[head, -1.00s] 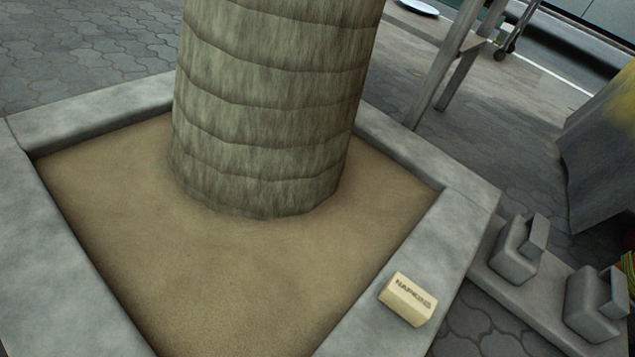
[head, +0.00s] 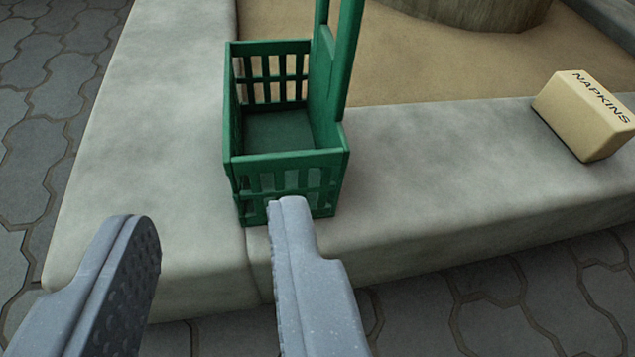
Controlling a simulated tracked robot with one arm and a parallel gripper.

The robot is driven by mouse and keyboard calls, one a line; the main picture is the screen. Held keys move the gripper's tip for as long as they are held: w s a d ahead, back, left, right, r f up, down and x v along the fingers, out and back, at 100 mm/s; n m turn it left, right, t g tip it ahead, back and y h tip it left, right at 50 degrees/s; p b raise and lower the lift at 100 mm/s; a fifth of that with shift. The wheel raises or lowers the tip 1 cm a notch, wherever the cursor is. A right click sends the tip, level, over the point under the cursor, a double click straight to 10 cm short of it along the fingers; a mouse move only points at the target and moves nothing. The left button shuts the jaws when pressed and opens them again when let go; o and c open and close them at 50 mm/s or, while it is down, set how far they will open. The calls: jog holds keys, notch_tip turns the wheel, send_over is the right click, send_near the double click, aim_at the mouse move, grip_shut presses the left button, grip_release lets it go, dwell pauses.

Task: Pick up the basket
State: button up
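The basket (head: 290,157) is a small green slatted crate with an open top and a tall upright handle frame on its right side. It stands upright on the corner of the grey stone planter ledge and looks empty. My gripper (head: 212,225) is open in the lower left, with one finger on each side of a wide gap. The right fingertip overlaps the basket's lower front edge in the picture; I cannot tell whether it touches. Nothing is between the fingers.
A cream napkins box (head: 588,115) sits on the ledge (head: 430,160) to the right. Sand (head: 450,65) and a tree trunk (head: 470,8) lie behind the basket. Grey paving (head: 45,110) runs along the left and front. The ledge between basket and box is clear.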

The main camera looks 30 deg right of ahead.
aim_at(227, 102)
jog(key=b+x, duration=0.1)
jog(key=x, duration=0.7)
jog(key=shift+w+d+b, duration=0.1)
jog(key=shift+w+b, duration=0.05)
jog(key=shift+b, duration=0.15)
jog(key=shift+r+b+x, duration=0.2)
jog(key=shift+b+x, duration=0.6)
jog(key=shift+x, duration=1.9)
grip_shut()
